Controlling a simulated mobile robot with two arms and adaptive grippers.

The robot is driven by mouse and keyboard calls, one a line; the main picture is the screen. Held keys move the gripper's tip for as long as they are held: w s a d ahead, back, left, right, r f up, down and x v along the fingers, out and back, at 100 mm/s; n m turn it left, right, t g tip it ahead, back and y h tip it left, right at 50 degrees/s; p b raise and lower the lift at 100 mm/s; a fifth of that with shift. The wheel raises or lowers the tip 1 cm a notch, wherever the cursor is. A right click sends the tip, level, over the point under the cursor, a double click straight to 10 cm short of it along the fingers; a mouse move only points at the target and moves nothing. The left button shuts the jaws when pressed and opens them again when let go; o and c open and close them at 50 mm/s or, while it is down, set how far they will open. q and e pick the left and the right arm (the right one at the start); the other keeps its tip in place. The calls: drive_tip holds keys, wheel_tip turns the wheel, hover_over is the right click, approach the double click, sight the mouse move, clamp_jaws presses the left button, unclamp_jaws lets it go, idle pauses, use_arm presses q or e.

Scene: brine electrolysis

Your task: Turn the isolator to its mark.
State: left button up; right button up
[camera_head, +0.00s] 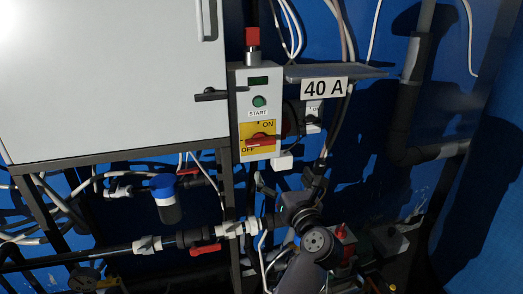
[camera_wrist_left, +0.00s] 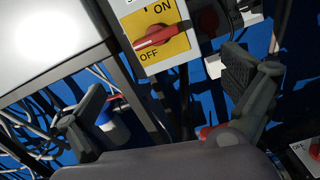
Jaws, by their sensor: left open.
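The isolator is a red rotary handle (camera_head: 262,140) on a yellow plate (camera_head: 268,129) low on a grey switch box. ON is printed at the plate's upper right and OFF at its lower left. The handle lies roughly crosswise, with its left end near OFF. It also shows at the top of the left wrist view (camera_wrist_left: 160,35). My left gripper (camera_head: 288,181) is open and empty, below and a little right of the isolator, apart from it. In the left wrist view its two fingers (camera_wrist_left: 168,85) are spread wide, with the handle beyond them. My right gripper is not in view.
A large grey cabinet (camera_head: 110,75) stands left. A shelf with a 40 A label (camera_head: 324,89) juts out right. Pipes, cables and a red-handled valve (camera_head: 205,249) lie below.

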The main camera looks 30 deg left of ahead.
use_arm(q)
drive_tip(key=a+r+n, duration=0.1)
drive_tip(key=r+n, duration=0.1)
drive_tip(key=p, duration=0.2)
approach(262, 144)
drive_tip(key=w+a+r, duration=0.1)
drive_tip(key=shift+g, duration=0.4)
drive_tip(key=p+x, duration=0.1)
drive_tip(key=x, duration=0.7)
drive_tip(key=shift+w+f, duration=0.15)
drive_tip(key=shift+f, duration=0.05)
drive_tip(key=shift+w+a+f+h+p, duration=0.1)
drive_tip(key=shift+w+a+h+p, duration=0.2)
drive_tip(key=shift+w+a, duration=0.25)
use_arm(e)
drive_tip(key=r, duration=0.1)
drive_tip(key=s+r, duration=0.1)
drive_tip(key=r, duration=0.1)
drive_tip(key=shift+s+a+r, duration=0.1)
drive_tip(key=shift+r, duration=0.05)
use_arm(q)
drive_tip(key=c, duration=1.2)
drive_tip(key=shift+o, duration=0.2)
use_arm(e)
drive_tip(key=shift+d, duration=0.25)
use_arm(q)
drive_tip(key=shift+s, duration=0.1)
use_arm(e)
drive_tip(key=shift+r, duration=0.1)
